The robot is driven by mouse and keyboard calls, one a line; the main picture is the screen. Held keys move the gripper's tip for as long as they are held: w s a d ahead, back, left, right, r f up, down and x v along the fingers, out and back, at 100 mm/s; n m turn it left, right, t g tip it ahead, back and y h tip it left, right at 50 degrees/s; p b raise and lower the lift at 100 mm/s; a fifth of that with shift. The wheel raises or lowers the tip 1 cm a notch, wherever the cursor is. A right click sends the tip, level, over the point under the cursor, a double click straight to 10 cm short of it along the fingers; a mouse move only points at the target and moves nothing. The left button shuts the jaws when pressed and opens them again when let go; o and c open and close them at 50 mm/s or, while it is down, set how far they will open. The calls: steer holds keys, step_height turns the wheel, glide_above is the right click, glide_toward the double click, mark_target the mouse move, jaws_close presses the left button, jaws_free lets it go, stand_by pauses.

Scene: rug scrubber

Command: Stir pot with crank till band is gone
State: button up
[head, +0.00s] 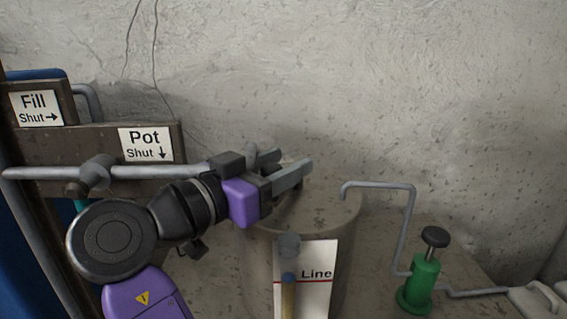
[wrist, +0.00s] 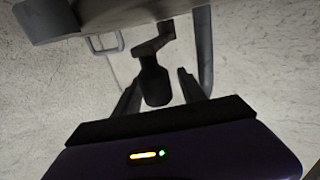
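The pot (head: 345,215) is a grey cylinder standing on the bench in the middle of the head view. On its front are a white card (head: 319,285) marked "Line" with a red line, and a sight tube (head: 288,286) with amber content low down. I cannot make out a separate band. My gripper (head: 290,161) is over the pot's top, pointing right. In the wrist view, the dark crank handle (wrist: 155,82) shows between the fingers of my gripper (wrist: 160,75), with gaps on both sides. The fingers are apart. In the head view the gripper mostly hides the crank.
A lever marked "Pot Shut" (head: 146,143) and a "Fill Shut" sign (head: 36,107) are at left, with a grey bar (head: 45,173) beside my arm. The wall is behind.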

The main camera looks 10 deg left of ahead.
mark_target(263, 173)
steer(key=shift+s, duration=0.1)
steer(key=b+v, duration=0.1)
steer(key=v, duration=0.6)
steer(key=shift+s+a, duration=0.1)
steer(key=shift+s, duration=0.15)
steer(key=shift+c, duration=0.4)
steer(key=c, duration=0.3)
steer(key=shift+s+a+n, duration=0.15)
steer(key=shift+s+n, duration=0.05)
steer(key=shift+n, duration=0.2)
steer(key=c, duration=0.4)
steer(key=s+a+n+y+p, duration=0.1)
steer(key=s+n, duration=0.1)
steer(key=n, duration=0.3)
steer(key=s+a+n+y+p, duration=0.1)
steer(key=n+p, duration=0.1)
steer(key=n, duration=0.3)
steer(key=s+a+n+t+p, duration=0.1)
steer(key=s+n+p, duration=0.1)
steer(key=n, duration=0.3)
steer(key=shift+s+a+f+y, duration=0.1)
steer(key=shift+s+a+y, duration=0.05)
steer(key=shift+s+y, duration=0.25)
jaws_close()
steer(key=w+d+n+p, duration=0.2)
steer(key=w+n+p, duration=0.1)
steer(key=w, duration=0.5)
steer(key=shift+w+f+n+y, duration=0.2)
steer(key=shift+n+y, duration=0.1)
steer(key=shift+n, duration=0.2)
